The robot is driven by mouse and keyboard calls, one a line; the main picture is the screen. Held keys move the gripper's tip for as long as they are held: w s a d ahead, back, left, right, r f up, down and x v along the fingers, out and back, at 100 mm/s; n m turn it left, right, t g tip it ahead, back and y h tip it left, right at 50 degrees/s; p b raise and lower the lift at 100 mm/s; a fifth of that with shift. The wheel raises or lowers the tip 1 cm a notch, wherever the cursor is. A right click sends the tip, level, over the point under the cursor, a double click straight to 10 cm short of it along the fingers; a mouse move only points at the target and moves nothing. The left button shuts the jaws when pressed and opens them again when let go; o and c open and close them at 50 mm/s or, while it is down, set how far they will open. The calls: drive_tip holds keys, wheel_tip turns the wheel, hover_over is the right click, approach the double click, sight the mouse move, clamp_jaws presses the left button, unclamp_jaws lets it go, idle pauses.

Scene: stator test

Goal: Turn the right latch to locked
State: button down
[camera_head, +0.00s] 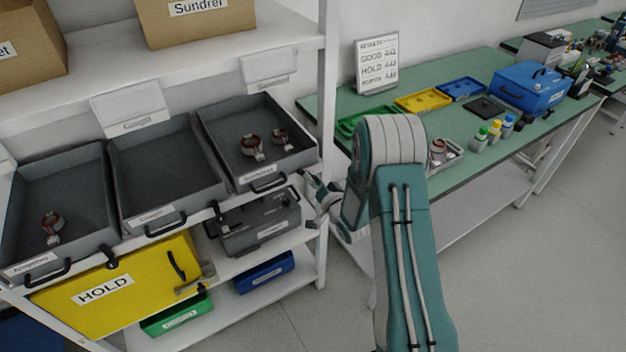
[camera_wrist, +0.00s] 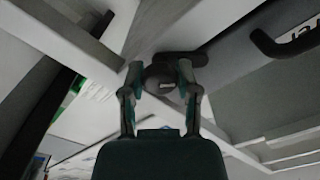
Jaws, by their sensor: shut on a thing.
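The right latch shows in the wrist view as a dark round hub with a short dark lever (camera_wrist: 192,58) pointing to the right. My gripper (camera_wrist: 160,74) is shut on the hub, with one finger on each side. In the head view my gripper (camera_head: 312,190) is at the right shelf post, beside the front right corner of the right grey tray (camera_head: 298,140). There the latch is mostly hidden by my gripper, and its setting cannot be read. Two similar dark latches, one at left (camera_head: 110,258) and one in the middle (camera_head: 217,213), sit on the shelf's front edge between trays.
The right tray holds two copper-wound parts (camera_head: 252,146); the left tray (camera_head: 75,180) holds one, and the middle tray (camera_head: 165,165) is empty. A yellow HOLD panel (camera_head: 140,290) and a grey case (camera_head: 258,225) are below. A green-topped bench (camera_head: 470,170) stands right of the shelf.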

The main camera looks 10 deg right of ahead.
drive_tip(key=m, duration=0.5)
drive_tip(key=shift+w+d+m, duration=0.1)
drive_tip(key=shift+m, duration=0.2)
drive_tip(key=shift+f+m, duration=0.15)
drive_tip(key=shift+m, duration=2.05)
drive_tip(key=shift+c, duration=1.8)
unclamp_jaws()
drive_tip(key=shift+d+f, duration=0.1)
drive_tip(key=v, duration=1.2)
